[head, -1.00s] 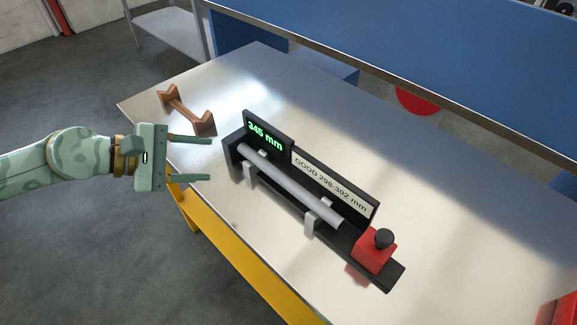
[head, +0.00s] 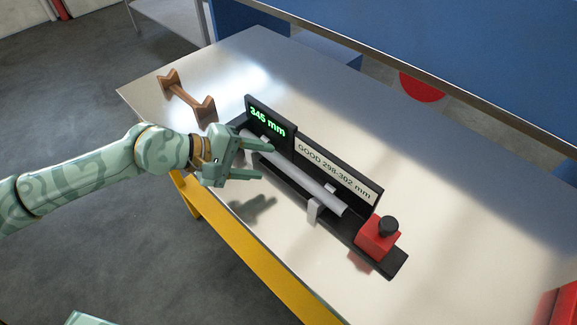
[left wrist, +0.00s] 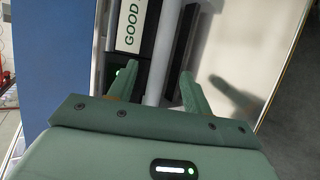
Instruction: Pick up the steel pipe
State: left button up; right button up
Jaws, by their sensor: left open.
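The grey steel pipe (head: 305,180) lies in a black measuring fixture (head: 388,258), resting on small light supports. The fixture's display (head: 267,121) reads 345 mm, and a label beside it reads GOOD 298-302 mm. My left gripper (head: 262,161) is open at the pipe's left part, near the display end, and partly covers it in the head view. In the left wrist view the pipe (left wrist: 154,60) runs between the two spread fingers (left wrist: 158,78). I cannot tell whether either finger touches it. My right gripper is not in view.
A red block with a black knob (head: 378,236) sits at the fixture's near right end. A brown wooden stand (head: 187,98) is at the table's left. A red object (head: 560,310) is at the lower right corner. The metal table (head: 450,210) is clear right of the fixture.

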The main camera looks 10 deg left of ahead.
aim_at(282, 167)
pick_arm(q)
jog(key=x, duration=0.2)
jog(key=s+x, duration=0.1)
jog(key=x, duration=0.1)
jog(key=shift+w+d+f+b, duration=0.25)
jog(key=shift+d+b, duration=0.05)
jog(key=shift+d, duration=0.15)
jog(key=shift+w+d+f, duration=0.15)
jog(key=shift+w+d, duration=0.05)
jog(key=shift+d, duration=0.05)
grip_shut()
